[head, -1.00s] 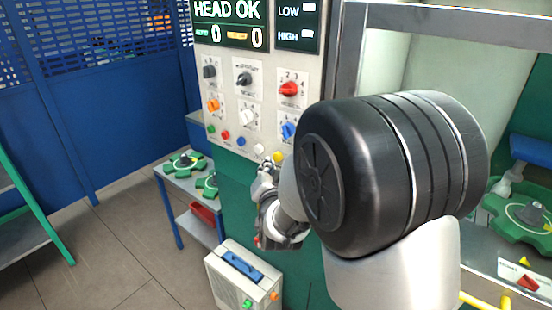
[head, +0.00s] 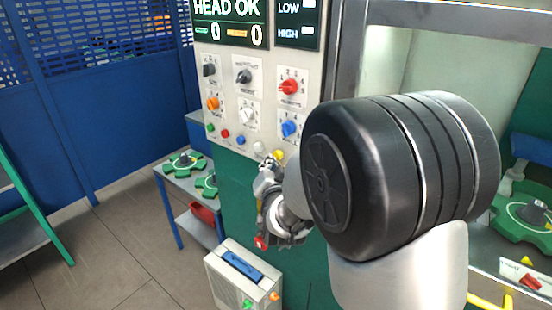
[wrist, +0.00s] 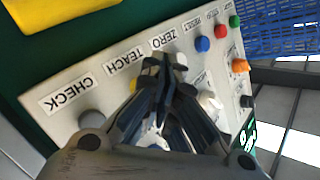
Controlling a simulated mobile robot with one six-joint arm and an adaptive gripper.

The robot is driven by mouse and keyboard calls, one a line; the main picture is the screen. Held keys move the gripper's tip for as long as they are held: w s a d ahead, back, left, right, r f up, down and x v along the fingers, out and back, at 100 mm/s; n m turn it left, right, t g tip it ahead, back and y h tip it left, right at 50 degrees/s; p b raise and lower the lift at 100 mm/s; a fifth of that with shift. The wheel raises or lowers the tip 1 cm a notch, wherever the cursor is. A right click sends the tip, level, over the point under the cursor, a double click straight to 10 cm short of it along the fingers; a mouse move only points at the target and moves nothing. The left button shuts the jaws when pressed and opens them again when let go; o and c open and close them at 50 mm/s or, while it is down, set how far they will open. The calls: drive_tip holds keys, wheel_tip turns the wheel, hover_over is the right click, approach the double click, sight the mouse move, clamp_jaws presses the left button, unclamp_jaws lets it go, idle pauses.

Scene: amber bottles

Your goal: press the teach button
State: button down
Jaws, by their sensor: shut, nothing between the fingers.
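The teach button is the yellow button (head: 279,154) in the lower row of the control panel (head: 232,60), just past the white zero button (head: 258,147). In the wrist view only a sliver of the yellow button (wrist: 133,85) shows under its TEACH label (wrist: 123,62), and the fingers hide the rest. My gripper (head: 270,163) is shut and empty, with its tips close to the yellow and white buttons. In the wrist view the shut fingertips (wrist: 165,65) overlap the panel between these two buttons. I cannot tell whether they touch anything.
Blue (wrist: 202,44), red (wrist: 220,30) and green (wrist: 235,20) buttons line one side, and the grey check button (wrist: 92,120) the other. Knobs, including a red one (head: 289,86), sit above. A pale box (head: 243,277) stands below, beside a cart (head: 172,178) with green parts.

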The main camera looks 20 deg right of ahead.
drive_tip(key=shift+w+d+b, duration=0.25)
drive_tip(key=shift+d+b, duration=0.1)
drive_tip(key=shift+d, duration=0.05)
idle(0.7)
idle(0.3)
drive_tip(key=shift+s+a+b, duration=0.3)
drive_tip(key=shift+s+a, duration=0.2)
drive_tip(key=shift+a, duration=0.25)
drive_tip(key=s+a, duration=0.1)
drive_tip(key=a, duration=0.1)
drive_tip(key=s+a+b, duration=0.1)
drive_tip(key=s+a, duration=0.1)
idle(0.8)
